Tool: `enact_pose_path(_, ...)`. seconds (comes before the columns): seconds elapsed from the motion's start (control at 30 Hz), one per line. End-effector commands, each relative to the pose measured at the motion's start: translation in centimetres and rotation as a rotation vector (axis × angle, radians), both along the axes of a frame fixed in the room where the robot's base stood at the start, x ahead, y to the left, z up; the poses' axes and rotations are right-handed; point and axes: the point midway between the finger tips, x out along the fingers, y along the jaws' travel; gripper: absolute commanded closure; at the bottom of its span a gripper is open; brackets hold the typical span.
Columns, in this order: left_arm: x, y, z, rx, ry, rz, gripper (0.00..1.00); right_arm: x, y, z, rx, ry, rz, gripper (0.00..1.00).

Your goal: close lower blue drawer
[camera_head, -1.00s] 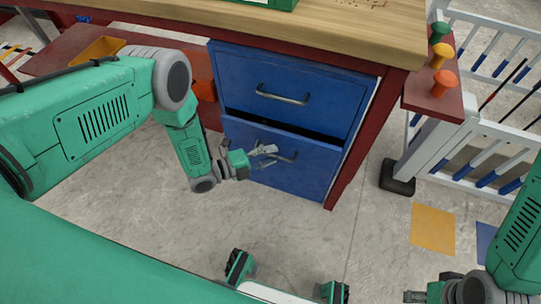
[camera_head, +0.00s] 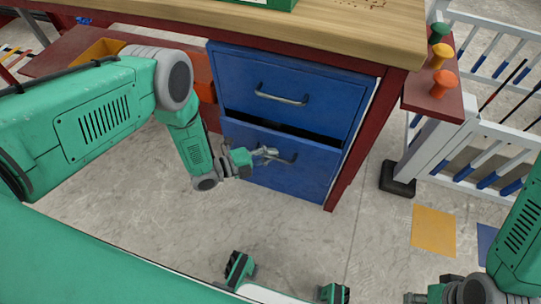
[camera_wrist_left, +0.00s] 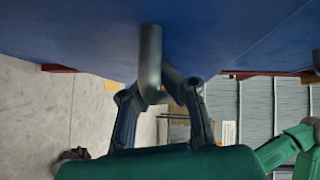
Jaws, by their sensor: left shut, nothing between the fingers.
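The lower blue drawer (camera_head: 272,185) sits under the workbench in the head view and stands slightly out, with a dark gap along its top edge. Its grey handle (camera_head: 287,158) is partly hidden by my left gripper (camera_head: 270,153). My left gripper is shut and empty at the left part of the handle, close to the drawer front. In the left wrist view the handle (camera_wrist_left: 150,56) stands against the blue front, and the fingers (camera_wrist_left: 160,97) meet beside it; contact is unclear. My right gripper (camera_head: 415,298) shows only partly at the bottom edge.
The upper blue drawer (camera_head: 292,80) with its own handle is above. A red bench leg (camera_head: 358,150) stands right of the drawers. A white fence (camera_head: 440,145) and a red shelf with coloured knobs (camera_head: 432,98) are further right.

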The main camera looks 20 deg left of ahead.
Motion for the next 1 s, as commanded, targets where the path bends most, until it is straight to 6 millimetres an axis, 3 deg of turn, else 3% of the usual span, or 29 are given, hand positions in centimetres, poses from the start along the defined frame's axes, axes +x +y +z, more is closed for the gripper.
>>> enact_pose_path(0.1,2.3,0.0,-0.1,0.001,-0.011,0.002,1.0,0.0,0.0,-1.3,0.0,0.0,0.0,0.55)
enact_pose_path(0.2,3.2,-0.1,0.0,-0.001,-0.006,0.002,1.0,0.0,0.0,-1.6,0.0,0.001,0.0,0.55)
enact_pose_path(0.23,3.1,-0.1,0.1,-0.001,-0.006,0.002,0.95,0.0,0.0,-1.4,0.0,0.001,0.0,0.55)
enact_pose_path(0.3,3.1,-0.1,0.2,-0.001,-0.004,0.002,0.7,0.0,0.0,-1.3,0.0,0.0,0.0,0.55)
enact_pose_path(0.67,2.9,0.1,0.1,0.0,-0.004,0.002,0.69,-0.2,0.0,-1.2,0.0,-0.002,0.0,0.55)
enact_pose_path(1.0,-1.0,4.4,0.8,0.001,0.0,0.004,0.69,-0.2,0.0,-1.2,0.0,-0.003,0.0,0.55)
